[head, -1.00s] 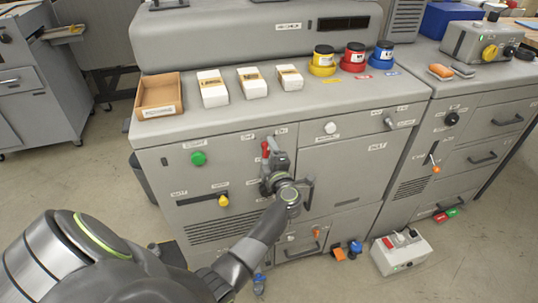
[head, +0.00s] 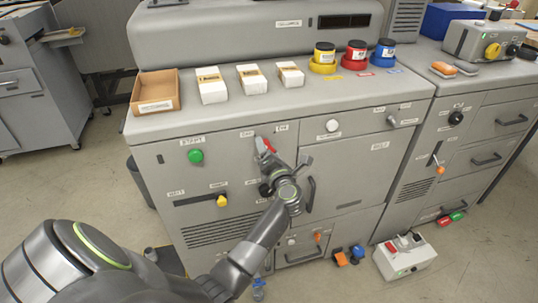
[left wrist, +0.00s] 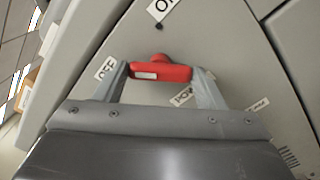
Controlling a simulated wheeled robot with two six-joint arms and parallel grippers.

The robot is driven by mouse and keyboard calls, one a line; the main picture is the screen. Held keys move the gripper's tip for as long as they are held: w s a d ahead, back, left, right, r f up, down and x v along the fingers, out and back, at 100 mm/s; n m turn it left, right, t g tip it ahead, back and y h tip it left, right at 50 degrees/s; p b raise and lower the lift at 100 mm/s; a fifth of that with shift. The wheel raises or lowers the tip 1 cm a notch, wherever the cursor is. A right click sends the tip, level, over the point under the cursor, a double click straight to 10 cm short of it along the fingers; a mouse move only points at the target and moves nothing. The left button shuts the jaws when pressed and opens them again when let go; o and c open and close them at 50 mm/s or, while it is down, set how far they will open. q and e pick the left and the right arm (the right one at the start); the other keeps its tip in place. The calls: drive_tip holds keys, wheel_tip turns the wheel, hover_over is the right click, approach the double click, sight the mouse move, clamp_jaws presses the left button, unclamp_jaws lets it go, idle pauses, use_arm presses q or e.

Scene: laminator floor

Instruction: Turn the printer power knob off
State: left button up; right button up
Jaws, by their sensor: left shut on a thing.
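The red printer power knob (head: 269,145) is on the upper front of the grey printer. In the head view my left gripper partly hides it. In the left wrist view the red knob (left wrist: 160,72) is a bar lying between the two fingertips of my left gripper (left wrist: 162,75), which is shut on its ends. A white mark is on the bar's left half, on the side of the OFF label (left wrist: 105,68). An ON label (left wrist: 165,8) is above the knob, partly cut off. My right gripper is not in view.
A green button (head: 196,156) and a yellow knob (head: 222,200) are left of the red knob on the printer's front (head: 160,185). A door handle (head: 311,194) is close to the right of my gripper. A grey box with switches (head: 405,257) stands on the floor.

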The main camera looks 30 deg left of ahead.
use_arm(q)
drive_tip(key=shift+n, duration=0.6)
drive_tip(key=shift+b, duration=0.3)
drive_tip(key=o, duration=1)
